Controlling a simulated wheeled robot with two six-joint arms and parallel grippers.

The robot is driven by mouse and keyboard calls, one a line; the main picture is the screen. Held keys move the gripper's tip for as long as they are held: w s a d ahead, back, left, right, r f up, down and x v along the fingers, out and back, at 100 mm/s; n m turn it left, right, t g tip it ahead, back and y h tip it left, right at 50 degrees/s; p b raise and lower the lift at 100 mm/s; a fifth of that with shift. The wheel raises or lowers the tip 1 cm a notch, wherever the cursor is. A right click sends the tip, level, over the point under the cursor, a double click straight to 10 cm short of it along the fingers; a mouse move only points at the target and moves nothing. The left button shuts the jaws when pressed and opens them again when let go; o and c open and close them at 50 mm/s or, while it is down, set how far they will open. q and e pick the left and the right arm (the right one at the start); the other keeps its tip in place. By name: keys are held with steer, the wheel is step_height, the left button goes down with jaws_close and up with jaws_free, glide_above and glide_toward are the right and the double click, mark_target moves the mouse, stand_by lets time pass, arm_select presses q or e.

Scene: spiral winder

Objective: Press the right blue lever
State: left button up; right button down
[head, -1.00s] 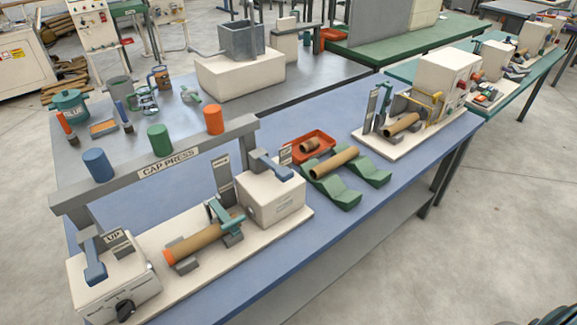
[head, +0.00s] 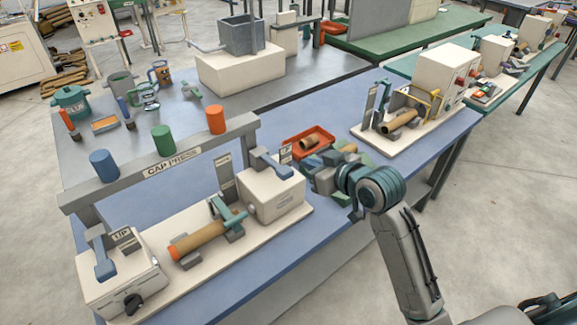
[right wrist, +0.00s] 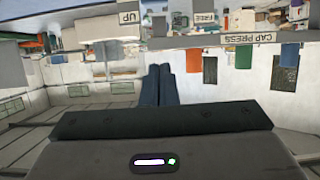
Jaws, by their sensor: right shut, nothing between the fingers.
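The right blue lever (head: 271,164) stands tilted on top of the white right-hand box (head: 272,196) of the cap press. A second blue lever (head: 100,258) sits on the left-hand box (head: 125,285). My right gripper (head: 306,172) is just right of the right box, apart from the lever as far as I can tell. Its fingers (right wrist: 157,86) are shut together and empty in the right wrist view. A brown tube (head: 205,239) with an orange end lies between the boxes under a teal clamp. My left gripper is not in view.
The grey CAP PRESS beam (head: 165,165) with blue, green and orange cylinders spans behind the boxes. A red tray (head: 305,142) is close behind my right gripper. My arm mostly covers the green cradles. A white winder base (head: 420,130) stands farther right.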

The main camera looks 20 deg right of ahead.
steer(key=shift+w, duration=0.15)
steer(key=p, duration=0.4)
glide_above(288, 175)
steer(key=f, duration=0.3)
steer(key=shift+w+a+f, duration=0.1)
steer(key=shift+w+f, duration=0.15)
steer(key=shift+w, duration=0.05)
step_height(288, 175, down, 3)
steer(key=shift+s+r+p, duration=0.15)
steer(key=shift+p, duration=0.25)
steer(key=shift+s+f, duration=0.2)
steer(key=shift+f, duration=0.55)
steer(key=shift+w, duration=0.1)
steer(key=shift+f, duration=0.1)
